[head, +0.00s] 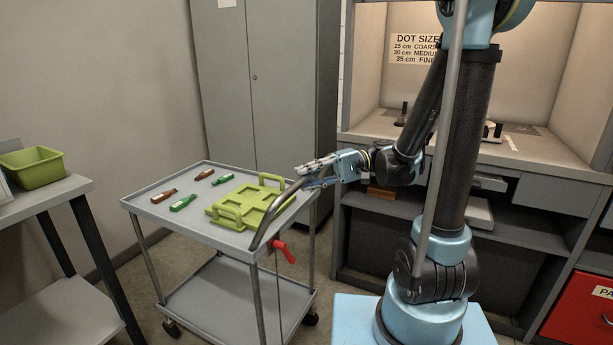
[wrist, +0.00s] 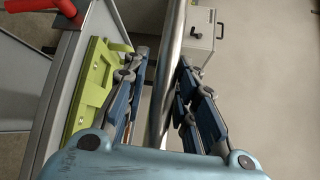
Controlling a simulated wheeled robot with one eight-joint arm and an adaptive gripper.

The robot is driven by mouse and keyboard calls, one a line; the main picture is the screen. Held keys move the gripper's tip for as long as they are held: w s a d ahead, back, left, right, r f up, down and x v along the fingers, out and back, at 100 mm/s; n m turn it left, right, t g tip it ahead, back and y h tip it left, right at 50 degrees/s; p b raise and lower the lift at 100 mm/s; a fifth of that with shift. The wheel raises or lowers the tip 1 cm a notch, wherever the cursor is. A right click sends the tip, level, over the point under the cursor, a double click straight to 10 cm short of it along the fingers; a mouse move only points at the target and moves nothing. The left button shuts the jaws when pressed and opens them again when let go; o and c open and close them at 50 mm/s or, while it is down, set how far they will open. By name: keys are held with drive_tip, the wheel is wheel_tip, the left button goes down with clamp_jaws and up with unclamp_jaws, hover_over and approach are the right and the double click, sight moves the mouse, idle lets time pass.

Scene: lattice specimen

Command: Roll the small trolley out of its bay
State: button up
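The small trolley (head: 222,238) is a grey two-shelf cart on castors, standing left of my arm. Its bent metal push handle (head: 272,212) rises at the near right corner. A red lever (head: 283,250) sits on that side below the top; it also shows in the wrist view (wrist: 68,14). My gripper (head: 307,174) is at the handle's upper end. In the wrist view the handle bar (wrist: 168,75) runs between the fingers of my gripper (wrist: 162,62). The fingers are spread on both sides, with a gap visible on the left.
The trolley top carries a lime-green frame with handles (head: 245,205) and several small brown and green bottles (head: 183,202). A side table with a green bin (head: 33,167) stands left. A grey cabinet (head: 255,85) is behind, a workbench (head: 480,150) right. Little floor shows between.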

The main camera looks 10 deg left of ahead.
drive_tip(key=shift+o, duration=0.4)
drive_tip(key=shift+w+r, duration=0.15)
drive_tip(key=shift+v, duration=3.7)
drive_tip(key=shift+c, duration=0.2)
